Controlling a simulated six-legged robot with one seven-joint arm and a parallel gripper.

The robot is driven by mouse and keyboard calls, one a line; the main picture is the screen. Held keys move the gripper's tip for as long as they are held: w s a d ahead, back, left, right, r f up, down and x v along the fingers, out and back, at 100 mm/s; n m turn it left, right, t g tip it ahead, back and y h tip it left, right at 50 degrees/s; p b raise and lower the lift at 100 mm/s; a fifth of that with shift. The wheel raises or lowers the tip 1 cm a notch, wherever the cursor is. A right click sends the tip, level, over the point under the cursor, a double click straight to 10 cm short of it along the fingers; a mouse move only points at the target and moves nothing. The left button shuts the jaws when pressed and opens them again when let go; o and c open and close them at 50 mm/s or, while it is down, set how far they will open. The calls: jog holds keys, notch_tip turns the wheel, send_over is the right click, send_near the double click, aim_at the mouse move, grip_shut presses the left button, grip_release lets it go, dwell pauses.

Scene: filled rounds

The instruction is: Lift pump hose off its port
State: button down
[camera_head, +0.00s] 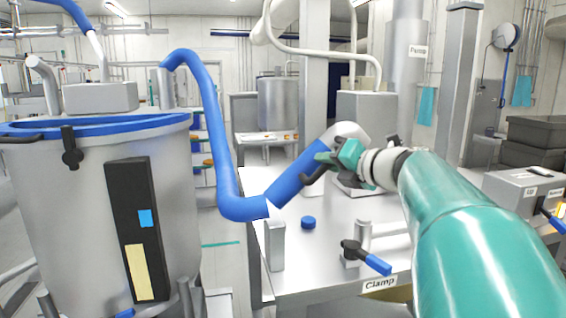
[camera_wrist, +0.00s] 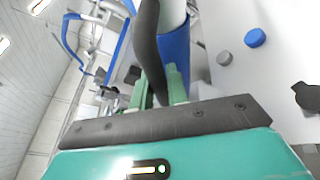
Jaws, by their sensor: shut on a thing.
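The blue pump hose (camera_head: 225,150) rises from the tank, loops down past the table's left edge and slants up to my gripper (camera_head: 335,160). A white curved piece (camera_head: 348,131) is at its upper right end; whether it still meets a port cannot be told. My gripper is shut on a dark handle beside the hose. In the wrist view the dark handle (camera_wrist: 150,50) lies between my green fingertips (camera_wrist: 158,90), with the blue hose (camera_wrist: 175,48) just behind it. The port itself is not clearly visible.
A metal table (camera_head: 325,255) carries a blue cap (camera_head: 308,222) and a blue-handled clamp lever (camera_head: 365,257). A large steel tank (camera_head: 75,215) with a blue rim stands at left. A grey box (camera_head: 367,115) stands behind my gripper. Another labelled box (camera_head: 520,195) is at right.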

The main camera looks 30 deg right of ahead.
jog(key=c, duration=1.4)
grip_release()
jog(key=shift+o, duration=0.2)
jog(key=s+d+r, duration=0.1)
jog(key=s+r, duration=0.1)
jog(key=s, duration=1.1)
jog(key=shift+s+d, duration=0.2)
jog(key=shift+s, duration=0.1)
jog(key=shift+r, duration=0.15)
